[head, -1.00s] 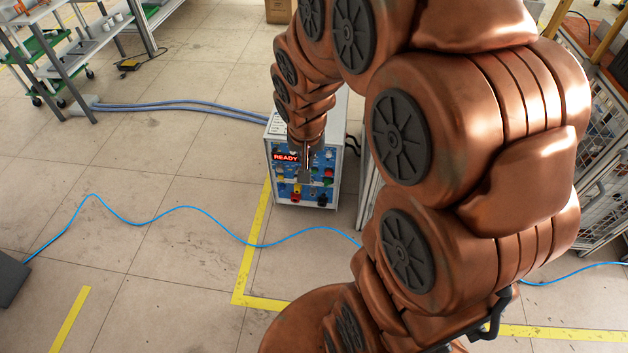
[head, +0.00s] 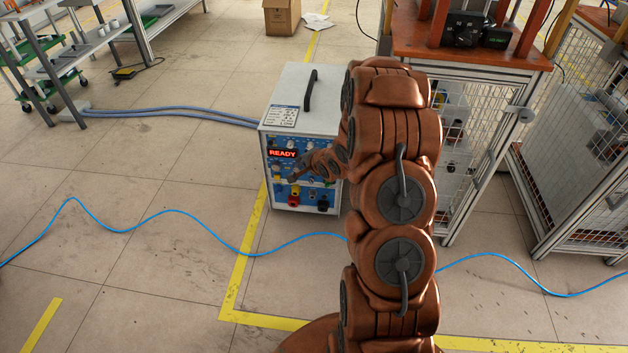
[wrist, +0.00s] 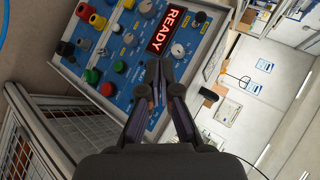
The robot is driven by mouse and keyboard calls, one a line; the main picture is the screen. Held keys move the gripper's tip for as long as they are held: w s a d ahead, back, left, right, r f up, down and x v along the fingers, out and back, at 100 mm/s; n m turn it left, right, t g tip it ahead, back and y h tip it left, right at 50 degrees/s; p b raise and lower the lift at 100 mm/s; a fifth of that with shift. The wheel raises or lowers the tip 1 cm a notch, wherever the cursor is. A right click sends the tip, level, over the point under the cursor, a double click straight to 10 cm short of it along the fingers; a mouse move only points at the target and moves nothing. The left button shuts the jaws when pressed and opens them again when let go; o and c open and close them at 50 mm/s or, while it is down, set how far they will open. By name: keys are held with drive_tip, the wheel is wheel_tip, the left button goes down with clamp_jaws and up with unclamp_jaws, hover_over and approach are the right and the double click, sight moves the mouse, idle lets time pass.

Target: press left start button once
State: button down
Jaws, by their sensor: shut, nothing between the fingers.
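The induction heater (head: 331,105) is a white box on the floor with a blue front panel and a lit red READY display (head: 283,153). The panel (wrist: 141,31) appears turned sideways in the wrist view, with the display (wrist: 168,31) at the top. Several knobs and coloured buttons show there, including a green button (wrist: 119,67) and a red button (wrist: 106,89). Labels are too small to read, so I cannot tell which is the left start button. My gripper (wrist: 158,76) is shut and empty in front of the panel, near the display. I cannot tell whether it touches anything.
A wire-mesh cage table (head: 458,60) stands right of the heater. Blue-grey cables (head: 170,112) run left from the heater. A thin blue cable (head: 150,223) crosses the floor in front. Open floor lies to the left. A cardboard box (head: 281,17) is behind.

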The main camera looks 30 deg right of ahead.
wheel_tip(320, 180, down, 17)
drive_tip(key=s+d+m+t+y+b, duration=0.1)
drive_tip(key=d+m+t+b, duration=0.1)
drive_tip(key=m+t+b, duration=0.4)
drive_tip(key=m+b, duration=0.3)
drive_tip(key=shift+s+d+b, duration=0.15)
drive_tip(key=shift+s+b, duration=0.05)
drive_tip(key=shift+b, duration=0.2)
drive_tip(key=w+d, duration=0.5)
drive_tip(key=w, duration=0.1)
drive_tip(key=shift+w+d+b, duration=0.3)
drive_tip(key=shift+w+d, duration=0.05)
drive_tip(key=shift+w+d+r, duration=0.1)
drive_tip(key=shift+d, duration=0.05)
idle(0.7)
drive_tip(key=shift+w+d+p, duration=0.15)
drive_tip(key=shift+w+p, duration=0.05)
drive_tip(key=shift+p, duration=0.35)
